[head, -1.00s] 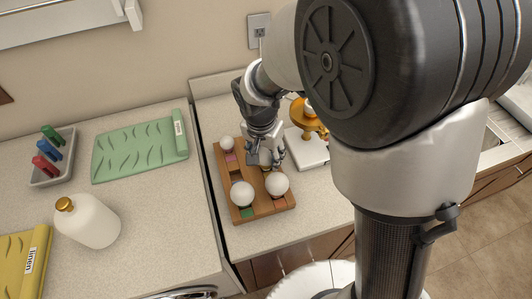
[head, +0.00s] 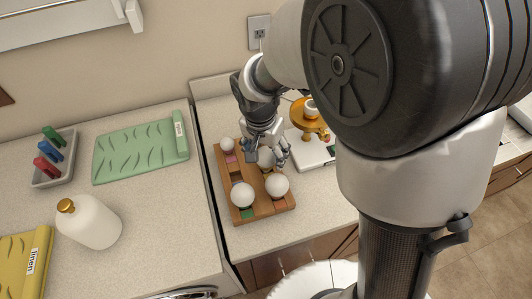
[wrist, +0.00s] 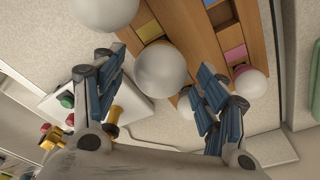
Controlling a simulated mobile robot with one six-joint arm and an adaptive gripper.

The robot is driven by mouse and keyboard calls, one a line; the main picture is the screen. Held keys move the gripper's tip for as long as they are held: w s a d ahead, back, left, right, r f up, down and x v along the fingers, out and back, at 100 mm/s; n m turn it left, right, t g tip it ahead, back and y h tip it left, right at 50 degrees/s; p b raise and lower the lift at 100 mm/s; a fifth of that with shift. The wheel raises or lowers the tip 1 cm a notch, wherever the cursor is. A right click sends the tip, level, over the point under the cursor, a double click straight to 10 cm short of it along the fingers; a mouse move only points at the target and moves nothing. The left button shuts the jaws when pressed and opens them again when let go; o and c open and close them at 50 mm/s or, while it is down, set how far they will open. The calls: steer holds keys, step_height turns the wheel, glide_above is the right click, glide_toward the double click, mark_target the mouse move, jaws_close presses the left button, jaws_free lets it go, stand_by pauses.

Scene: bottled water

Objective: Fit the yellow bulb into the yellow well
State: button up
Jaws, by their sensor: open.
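The wooden rack (head: 235,190) stands on the counter with several white bulbs on it. One white bulb (head: 267,157) stands on the right row, with a bit of yellow (head: 267,169) at its foot. It also shows in the wrist view (wrist: 160,72), beside a yellow patch (wrist: 150,31) on the rack. I take it for the yellow bulb at the yellow well; its base is hidden, so I cannot tell how deep it sits. My gripper (head: 268,158) is open and empty just above it, fingers apart on either side in the wrist view (wrist: 158,92).
Two large bulbs stand at the near end, by green (head: 242,194) and reddish (head: 277,184) patches. A small bulb (head: 227,144) stands by pink at the far left.

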step_height(320, 180, up, 10)
steer(key=s+p, duration=0.1)
steer(key=p, duration=0.2)
steer(key=s+d+r+n+t, duration=0.1)
steer(key=s+d+r+n, duration=0.2)
steer(key=s+d, duration=0.3)
steer(key=s+d+r+n+t, duration=0.2)
steer(key=s+d+r, duration=0.4)
steer(key=s, duration=0.6)
steer(key=shift+s+d+n+y, duration=0.2)
steer(key=shift+d+n+y, duration=0.2)
steer(key=shift+o, duration=0.3)
